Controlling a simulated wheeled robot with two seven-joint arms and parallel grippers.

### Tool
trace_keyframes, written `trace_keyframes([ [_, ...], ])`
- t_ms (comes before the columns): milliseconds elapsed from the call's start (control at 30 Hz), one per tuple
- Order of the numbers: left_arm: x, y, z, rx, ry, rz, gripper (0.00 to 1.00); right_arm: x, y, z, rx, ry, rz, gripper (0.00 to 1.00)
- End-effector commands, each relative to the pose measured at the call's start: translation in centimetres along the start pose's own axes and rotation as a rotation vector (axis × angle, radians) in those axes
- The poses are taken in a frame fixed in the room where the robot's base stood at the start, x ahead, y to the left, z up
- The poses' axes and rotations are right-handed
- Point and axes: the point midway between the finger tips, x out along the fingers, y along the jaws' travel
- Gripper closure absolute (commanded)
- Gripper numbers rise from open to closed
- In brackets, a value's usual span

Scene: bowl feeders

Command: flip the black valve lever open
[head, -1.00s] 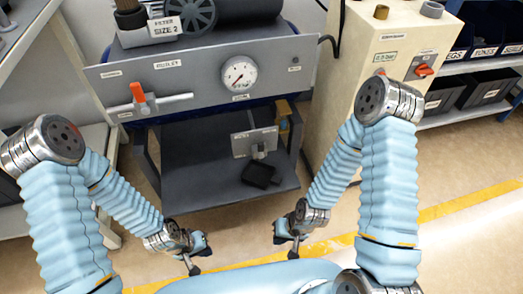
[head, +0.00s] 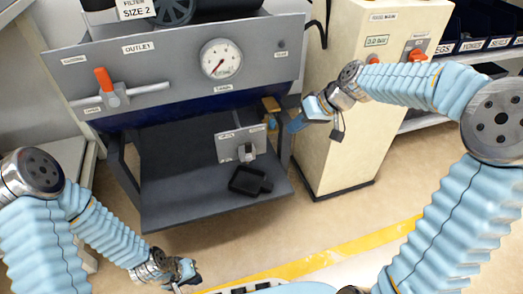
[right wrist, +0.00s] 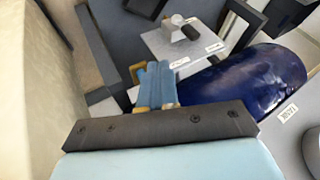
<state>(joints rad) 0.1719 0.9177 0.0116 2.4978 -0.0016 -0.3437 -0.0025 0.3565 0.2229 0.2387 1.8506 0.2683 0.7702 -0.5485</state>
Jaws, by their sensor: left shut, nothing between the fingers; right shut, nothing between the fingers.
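The small grey panel (head: 228,143) on the lower shelf carries a grey fitting (head: 247,152). In the right wrist view this fitting (right wrist: 175,27) has a short black part (right wrist: 190,32) that looks like a lever; its exact position is hard to judge. My right gripper (head: 298,123) is shut and empty, to the right of the panel, close to a brass-coloured part (head: 271,104) under the tank. In the right wrist view its blue fingers (right wrist: 156,82) are together beside brass pieces; contact cannot be told. My left gripper (head: 188,275) is shut and empty at the lower left, away from the stand.
A red-orange lever (head: 104,80) sits on the outlet pipe of the upper panel (head: 160,65), beside a gauge (head: 221,58). A black tray (head: 250,181) lies on the shelf (head: 180,200). A cream cabinet (head: 345,130) stands close right of my right gripper. The dark blue tank (right wrist: 245,80) is near it.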

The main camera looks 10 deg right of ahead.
Motion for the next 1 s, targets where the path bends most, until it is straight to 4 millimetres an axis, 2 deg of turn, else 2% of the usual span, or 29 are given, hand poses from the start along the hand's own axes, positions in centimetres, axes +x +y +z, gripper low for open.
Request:
trace_keyframes([
  [300,0.0,0.0,0.0,0.000,0.000,0.000,1.00,-0.3,-0.1,-0.1,-0.005,0.000,-0.003,1.00],
  [467,0.2,-0.1,0.0,0.000,0.000,0.000,1.00,0.6,-0.1,0.0,-0.004,-0.002,-0.004,1.00],
  [567,0.4,-0.1,0.0,0.000,-0.001,0.001,1.00,2.1,-0.1,0.1,-0.005,-0.004,-0.005,1.00],
  [933,1.6,-0.6,0.0,0.000,0.002,0.001,1.00,9.9,-0.1,0.1,-0.004,-0.004,-0.004,1.00],
  [1000,1.6,-0.6,0.0,-0.001,0.002,0.001,1.00,10.4,-1.2,-0.1,-0.009,-0.001,-0.004,1.00],
])
